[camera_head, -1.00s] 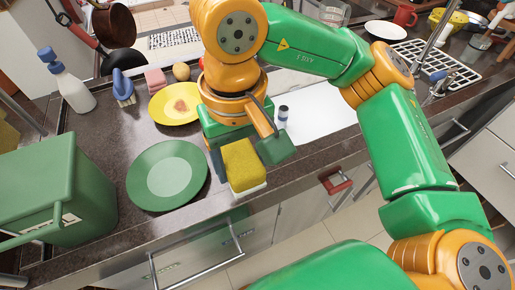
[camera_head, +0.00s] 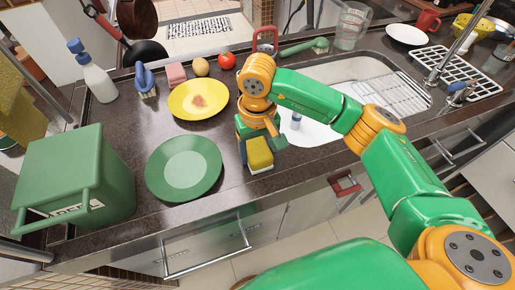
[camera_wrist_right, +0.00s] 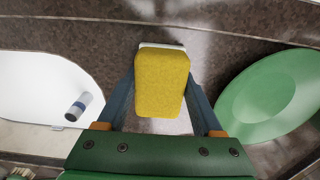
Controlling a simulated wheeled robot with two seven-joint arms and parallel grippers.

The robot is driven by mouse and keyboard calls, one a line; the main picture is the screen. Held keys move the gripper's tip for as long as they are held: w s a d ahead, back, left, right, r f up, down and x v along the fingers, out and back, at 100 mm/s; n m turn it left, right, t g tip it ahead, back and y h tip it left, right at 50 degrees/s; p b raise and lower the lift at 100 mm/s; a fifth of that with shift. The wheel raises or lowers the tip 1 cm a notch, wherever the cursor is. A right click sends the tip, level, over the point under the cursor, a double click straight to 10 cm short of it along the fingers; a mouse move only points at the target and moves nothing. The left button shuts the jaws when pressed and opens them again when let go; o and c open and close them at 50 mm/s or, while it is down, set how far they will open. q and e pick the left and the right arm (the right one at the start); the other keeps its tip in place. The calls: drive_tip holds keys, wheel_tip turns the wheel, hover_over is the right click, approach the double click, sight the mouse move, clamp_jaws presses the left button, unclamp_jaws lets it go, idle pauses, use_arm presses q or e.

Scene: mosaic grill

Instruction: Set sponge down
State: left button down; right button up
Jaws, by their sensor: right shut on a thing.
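The yellow sponge (camera_head: 259,153) with a white underside is in my right gripper (camera_head: 260,136), just above or on the counter's front strip, between the green plate and the sink. I cannot tell whether it touches the counter. In the right wrist view the sponge (camera_wrist_right: 161,82) sits between the two fingers of the right gripper (camera_wrist_right: 160,110), which are shut on its sides. My left gripper is not in view.
A green plate (camera_head: 184,168) lies left of the sponge, with a yellow plate (camera_head: 197,100) behind it. A green bin (camera_head: 75,180) stands at far left. The counter's front edge is close.

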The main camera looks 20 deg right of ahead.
sight(257, 147)
drive_tip(key=o, duration=1.2)
drive_tip(key=shift+r+p, duration=0.25)
drive_tip(key=shift+p, duration=0.15)
drive_tip(key=shift+w+r+b, duration=0.1)
drive_tip(key=shift+r+b, duration=0.2)
wheel_tip(257, 147, up, 4)
drive_tip(key=shift+r+b, duration=0.1)
drive_tip(key=shift+b, duration=0.45)
wheel_tip(257, 147, up, 7)
drive_tip(key=p, duration=0.1)
